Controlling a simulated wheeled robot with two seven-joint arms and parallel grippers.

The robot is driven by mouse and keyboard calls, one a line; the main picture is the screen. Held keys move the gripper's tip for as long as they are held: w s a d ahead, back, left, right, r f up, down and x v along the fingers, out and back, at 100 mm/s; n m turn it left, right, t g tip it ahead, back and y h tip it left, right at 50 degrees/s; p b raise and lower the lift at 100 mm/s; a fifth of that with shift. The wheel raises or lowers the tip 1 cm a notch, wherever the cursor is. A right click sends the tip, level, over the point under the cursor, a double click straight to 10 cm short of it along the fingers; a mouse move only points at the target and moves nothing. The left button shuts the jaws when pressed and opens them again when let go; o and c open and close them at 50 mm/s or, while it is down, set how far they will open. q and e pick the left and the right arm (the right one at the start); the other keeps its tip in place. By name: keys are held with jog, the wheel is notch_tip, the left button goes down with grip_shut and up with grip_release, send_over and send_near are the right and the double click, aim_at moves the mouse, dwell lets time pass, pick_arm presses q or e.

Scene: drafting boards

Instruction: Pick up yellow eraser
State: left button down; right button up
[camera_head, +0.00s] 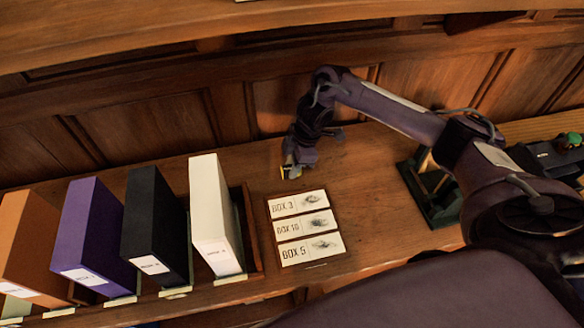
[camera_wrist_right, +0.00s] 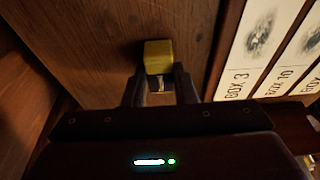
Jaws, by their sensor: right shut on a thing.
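The yellow eraser is a small yellow block (camera_wrist_right: 158,54) between the fingertips of my right gripper in the right wrist view. My right gripper (camera_wrist_right: 159,84) is shut on it. In the head view the right gripper (camera_head: 290,172) is at the back of the wooden desk, just behind the labelled cards, and only a sliver of yellow shows at its tip. I cannot tell whether the eraser touches the desk. My left gripper is in neither view.
Cards marked BOX 3 (camera_head: 298,203), BOX 10 (camera_head: 303,224) and BOX 5 (camera_head: 311,249) lie in front of the right gripper. Upright box files, including a white one (camera_head: 216,215) and a black one (camera_head: 155,225), stand left. A dark green stand (camera_head: 432,208) is to the right.

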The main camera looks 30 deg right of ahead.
notch_tip(320, 180, up, 10)
jog(key=shift+p, duration=0.35)
